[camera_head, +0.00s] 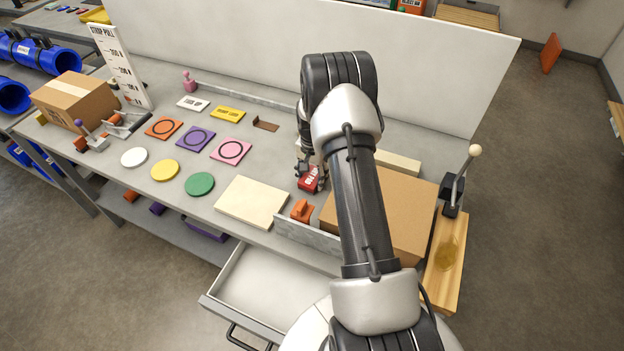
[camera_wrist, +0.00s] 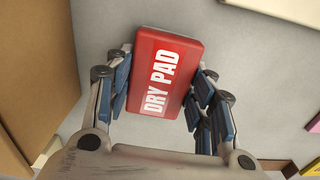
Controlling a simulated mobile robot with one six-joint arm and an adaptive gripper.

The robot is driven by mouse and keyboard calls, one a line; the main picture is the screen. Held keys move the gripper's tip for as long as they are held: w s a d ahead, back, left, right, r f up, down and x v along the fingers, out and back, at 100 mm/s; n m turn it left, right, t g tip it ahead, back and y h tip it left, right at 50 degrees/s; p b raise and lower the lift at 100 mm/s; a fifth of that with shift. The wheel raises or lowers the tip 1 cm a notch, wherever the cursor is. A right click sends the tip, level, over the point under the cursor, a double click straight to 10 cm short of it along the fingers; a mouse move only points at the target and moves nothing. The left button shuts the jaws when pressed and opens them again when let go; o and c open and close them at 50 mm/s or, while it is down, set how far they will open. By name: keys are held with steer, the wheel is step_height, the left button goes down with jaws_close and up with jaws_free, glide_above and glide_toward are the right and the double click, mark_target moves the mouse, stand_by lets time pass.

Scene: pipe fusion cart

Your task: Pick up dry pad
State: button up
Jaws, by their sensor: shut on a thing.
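The dry pad (camera_wrist: 165,74) is a red block with white "DRY PAD" lettering. In the wrist view it sits between the two blue-padded fingers of my gripper (camera_wrist: 160,95), which are shut on its sides. In the head view the red dry pad (camera_head: 311,179) shows at the end of my arm, just over or on the grey bench (camera_head: 275,160). My gripper (camera_head: 310,176) is partly hidden by my arm there. I cannot tell whether the pad touches the bench top.
A cardboard box (camera_head: 405,215) stands close to the right of my gripper. A cream board (camera_head: 251,202) and an orange block (camera_head: 301,210) lie nearer the front. An open drawer (camera_head: 270,290) juts out below. Coloured discs and square tiles lie to the left.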

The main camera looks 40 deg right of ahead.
mark_target(312, 176)
steer(key=shift+c, duration=1.1)
steer(key=shift+r, duration=0.1)
step_height(312, 176, up, 20)
steer(key=p, duration=0.3)
steer(key=shift+p, duration=0.3)
